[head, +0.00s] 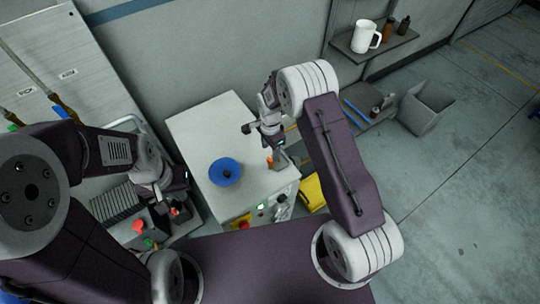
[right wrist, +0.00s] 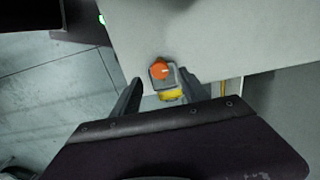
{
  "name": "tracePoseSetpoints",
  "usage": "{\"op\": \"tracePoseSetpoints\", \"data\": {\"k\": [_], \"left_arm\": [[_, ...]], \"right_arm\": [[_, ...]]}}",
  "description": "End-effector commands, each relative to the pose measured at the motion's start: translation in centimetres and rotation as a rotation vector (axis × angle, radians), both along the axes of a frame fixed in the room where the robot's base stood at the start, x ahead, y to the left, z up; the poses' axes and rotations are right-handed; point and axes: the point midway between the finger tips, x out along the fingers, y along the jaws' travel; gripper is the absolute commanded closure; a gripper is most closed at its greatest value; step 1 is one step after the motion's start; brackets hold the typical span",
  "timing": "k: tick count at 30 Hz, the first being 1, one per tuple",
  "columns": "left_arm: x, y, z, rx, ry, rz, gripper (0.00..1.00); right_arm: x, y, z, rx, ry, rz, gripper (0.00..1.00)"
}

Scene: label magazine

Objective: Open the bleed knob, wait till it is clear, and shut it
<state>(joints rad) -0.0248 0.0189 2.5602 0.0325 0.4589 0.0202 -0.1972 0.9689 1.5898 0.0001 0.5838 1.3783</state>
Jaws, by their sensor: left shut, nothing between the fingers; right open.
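The bleed knob appears to be the small orange knob (head: 270,162) at the right edge of the white cabinet top. In the right wrist view the orange knob (right wrist: 160,70) sits on a grey block. My right gripper (head: 279,146) is open over that edge. Its fingers (right wrist: 160,80) are spread to either side of the knob's block, and I see no contact with the knob. My left gripper (head: 176,200) is shut and empty, low at the cabinet's left side above a grey unit. Any fluid at the knob is too small to see.
A blue disc (head: 225,172) lies on the white cabinet top (head: 205,125). A red button (head: 138,226) is on the unit at lower left. A yellow object (head: 312,192) stands right of the cabinet. A wall shelf holds a white mug (head: 365,37). Open floor lies at right.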

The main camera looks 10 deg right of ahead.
Motion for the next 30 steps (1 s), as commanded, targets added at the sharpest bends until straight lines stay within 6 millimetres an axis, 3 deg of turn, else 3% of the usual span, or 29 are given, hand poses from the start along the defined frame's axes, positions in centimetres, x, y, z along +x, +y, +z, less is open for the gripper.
{"op": "tracePoseSetpoints", "data": {"k": [7, 17, 18, 23, 24, 30], "left_arm": [[0.0, 0.0, 0.6, 0.000, 0.000, 0.000, 1.00], [0.0, 0.0, 0.6, 0.000, 0.000, 0.000, 1.00], [0.0, 0.0, 0.6, 0.000, 0.000, 0.000, 1.00], [0.0, 0.0, 0.6, 0.000, 0.000, 0.000, 1.00], [0.0, 0.0, 0.6, 0.000, 0.000, 0.000, 1.00], [0.0, 0.0, 0.6, 0.000, 0.000, 0.000, 1.00]], "right_arm": [[0.0, -0.1, -4.3, -0.001, 0.002, 0.000, 0.48], [0.0, 0.0, -5.3, 0.000, -0.001, 0.000, 0.48], [0.0, -0.1, -5.3, 0.000, -0.001, 0.000, 0.51], [0.0, -0.1, -5.3, 0.000, -0.001, -0.001, 0.95], [0.0, -0.1, -5.3, 0.000, -0.001, -0.001, 1.00], [0.0, -0.1, -5.3, -0.001, -0.001, 0.010, 1.00]]}}
